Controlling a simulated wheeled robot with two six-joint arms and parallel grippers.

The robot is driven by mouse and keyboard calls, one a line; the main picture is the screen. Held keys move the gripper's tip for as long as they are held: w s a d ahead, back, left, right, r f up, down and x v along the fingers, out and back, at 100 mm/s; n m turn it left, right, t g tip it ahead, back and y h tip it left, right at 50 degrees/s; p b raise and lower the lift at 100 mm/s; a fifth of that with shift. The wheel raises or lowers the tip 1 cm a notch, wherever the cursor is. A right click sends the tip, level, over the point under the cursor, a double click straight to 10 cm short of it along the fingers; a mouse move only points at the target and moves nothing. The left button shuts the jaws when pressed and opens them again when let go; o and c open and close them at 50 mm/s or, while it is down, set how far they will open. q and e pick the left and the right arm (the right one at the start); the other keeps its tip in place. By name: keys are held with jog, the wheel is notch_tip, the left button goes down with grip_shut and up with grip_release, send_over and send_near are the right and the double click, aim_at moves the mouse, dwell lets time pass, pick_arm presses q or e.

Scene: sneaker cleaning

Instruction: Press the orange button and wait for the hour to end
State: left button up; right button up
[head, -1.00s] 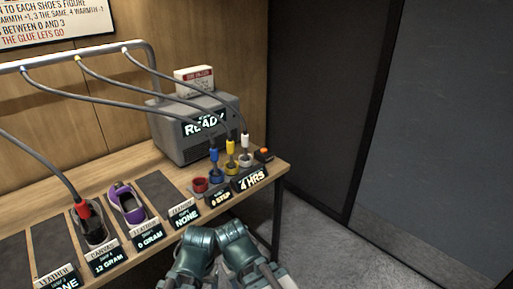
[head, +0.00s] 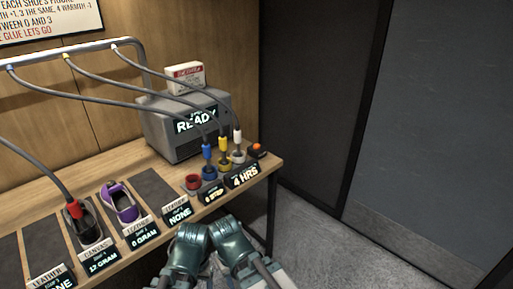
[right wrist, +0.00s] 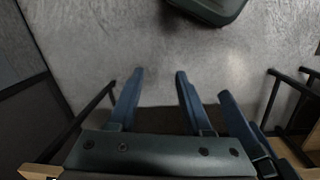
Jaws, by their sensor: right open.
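The orange button (head: 256,147) sits on a small dark box at the table's right end, with nothing touching it. The display beside it reads 4 HRS (head: 244,176). The grey machine's screen reads READY (head: 196,121). A red-tipped cable stands in the dark shoe (head: 86,226), whose display reads 17 GRAM. A purple shoe (head: 122,202) shows 0 GRAM. My two teal arms are low in front of the table, away from the button. My right gripper (right wrist: 159,72) is open and empty above the floor. One more blue finger beside it may be my left gripper's.
Blue, yellow and white cable plugs (head: 223,152) stand in coloured holders, beside an empty red holder (head: 193,182). Cables hang from a metal rail (head: 70,49). A white box (head: 186,75) lies on the machine. Free floor lies right of the table, before a grey door.

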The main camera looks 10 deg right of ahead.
grip_shut()
dwell(1.8)
